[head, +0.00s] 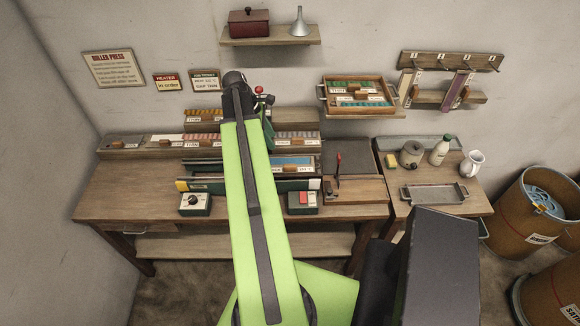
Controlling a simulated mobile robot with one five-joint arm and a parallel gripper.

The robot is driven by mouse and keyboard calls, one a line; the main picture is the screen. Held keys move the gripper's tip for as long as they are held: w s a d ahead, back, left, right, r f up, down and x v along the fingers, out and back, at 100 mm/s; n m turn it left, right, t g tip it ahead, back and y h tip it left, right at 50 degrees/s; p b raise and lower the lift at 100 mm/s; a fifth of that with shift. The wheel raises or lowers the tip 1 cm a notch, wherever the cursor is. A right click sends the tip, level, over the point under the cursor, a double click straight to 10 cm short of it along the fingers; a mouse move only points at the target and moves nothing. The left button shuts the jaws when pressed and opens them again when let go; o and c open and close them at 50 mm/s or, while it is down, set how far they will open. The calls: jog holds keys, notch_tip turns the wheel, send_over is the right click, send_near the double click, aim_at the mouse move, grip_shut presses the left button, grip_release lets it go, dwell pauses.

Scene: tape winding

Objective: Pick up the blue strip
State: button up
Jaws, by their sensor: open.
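A flat blue strip (293,161) shows just right of my green arm, in a rack or machine on the workbench (130,195). Its left part is hidden behind my arm. The arm rises from the bottom middle of the head view to a dark joint above the bench.
A dark green control box with a dial (194,203) and one with a red switch (302,202) stand at the bench front. A red-knobbed lever (338,165) rises to the right. A metal tray (433,194) lies on the side table. Barrels (535,215) stand far right.

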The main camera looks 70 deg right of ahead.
jog(key=b, duration=1)
send_over(289, 166)
jog(key=w, duration=0.2)
jog(key=f, duration=1)
jog(key=shift+w+a+f, duration=0.2)
jog(key=shift+a, duration=0.15)
jog(key=shift+s+f, duration=0.1)
jog(key=shift+p, duration=0.3)
jog(key=b+x, duration=0.5)
jog(key=shift+s+d+f+b, duration=0.1)
jog(key=shift+s+f+b, duration=0.05)
jog(key=shift+f+b, duration=0.15)
jog(key=shift+r, duration=0.2)
grip_shut()
